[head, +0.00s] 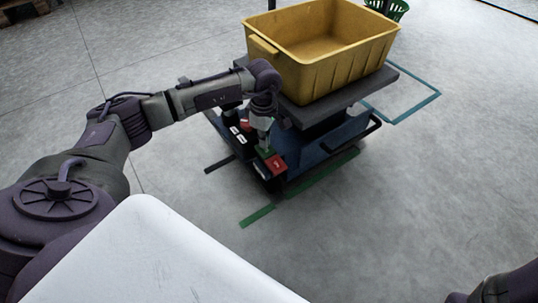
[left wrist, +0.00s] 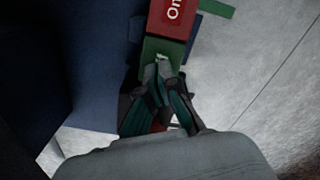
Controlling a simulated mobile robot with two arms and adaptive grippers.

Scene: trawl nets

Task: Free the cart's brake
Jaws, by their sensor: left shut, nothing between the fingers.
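The cart (head: 310,140) stands on the floor, a dark blue base under a dark platform. At its near end are a red pedal (head: 276,164) and a green pedal (head: 264,152), close together. In the left wrist view the red pedal (left wrist: 172,18) carries white letters that read "On", and the green pedal (left wrist: 163,50) lies beside it, its lettering mostly hidden by my fingers. My left gripper (head: 264,145) is shut and empty, pointing down at the green pedal; its fingertips (left wrist: 163,70) overlap it, and whether they touch I cannot tell. My right gripper is out of view.
A yellow bin (head: 345,65) sits on the cart's platform. Green tape (head: 257,216) and blue tape (head: 415,108) mark the floor around the cart. A green basket (head: 388,8) stands behind. The floor at right is clear.

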